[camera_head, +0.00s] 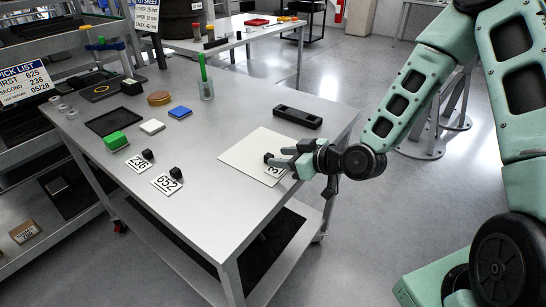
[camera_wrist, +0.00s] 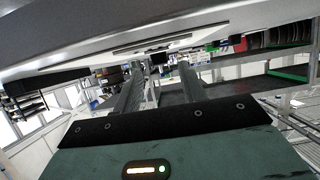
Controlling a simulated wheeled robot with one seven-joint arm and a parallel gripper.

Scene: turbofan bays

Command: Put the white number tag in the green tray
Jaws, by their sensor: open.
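A white number tag (camera_head: 274,170) with a black knob lies on a pale square sheet at the table's right side. Its number is partly hidden by my gripper. My gripper (camera_head: 276,157) is open and low over the sheet, with its fingers close to the knob; I cannot tell whether they touch it. Two more white tags with black knobs, marked 236 (camera_head: 139,162) and 652 (camera_head: 167,184), lie at the front left. The wrist view shows my fingers (camera_wrist: 158,82) apart. I cannot make out a green tray for certain; a green block-like thing (camera_head: 116,141) sits at the table's left edge.
A pick list sign (camera_head: 27,81) stands left. The table's middle is clear.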

